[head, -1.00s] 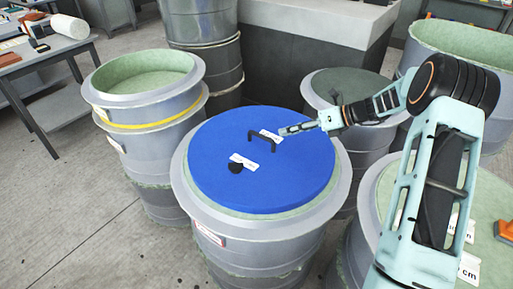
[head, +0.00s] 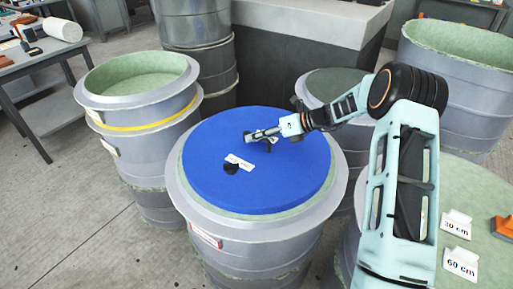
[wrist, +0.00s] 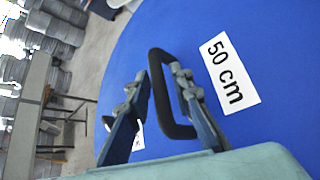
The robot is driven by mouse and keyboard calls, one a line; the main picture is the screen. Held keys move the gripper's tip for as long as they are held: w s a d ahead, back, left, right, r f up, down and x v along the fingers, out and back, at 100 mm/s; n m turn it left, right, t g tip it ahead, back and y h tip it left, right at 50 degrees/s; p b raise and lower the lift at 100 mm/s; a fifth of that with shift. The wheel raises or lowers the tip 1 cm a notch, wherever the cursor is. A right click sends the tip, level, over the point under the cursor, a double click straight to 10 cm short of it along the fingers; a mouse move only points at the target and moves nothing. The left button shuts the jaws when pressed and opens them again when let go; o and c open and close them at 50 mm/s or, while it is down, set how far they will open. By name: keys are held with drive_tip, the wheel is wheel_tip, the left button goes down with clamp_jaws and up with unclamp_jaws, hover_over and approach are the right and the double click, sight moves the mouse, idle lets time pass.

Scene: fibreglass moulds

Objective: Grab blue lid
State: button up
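The blue lid (head: 215,175) is a flat round disc on top of a grey mould in the middle of the head view. It fills much of the wrist view (wrist: 270,50). Its black loop handle (wrist: 157,85) stands near the lid's centre. My gripper (wrist: 158,74) is open, with its fingers apart and the handle's long bar between them in the picture. The right finger overlaps the handle's opening. I cannot tell whether either finger touches it. In the head view my gripper (head: 262,134) is over the lid and partly hides the handle.
A white "50 cm" label (wrist: 230,75) lies beside the handle. Other moulds stand close around, one at left (head: 140,95) with a yellow band. A table (head: 40,65) is at far left.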

drive_tip(key=shift+c, duration=0.3)
clamp_jaws()
drive_tip(key=shift+r, duration=0.1)
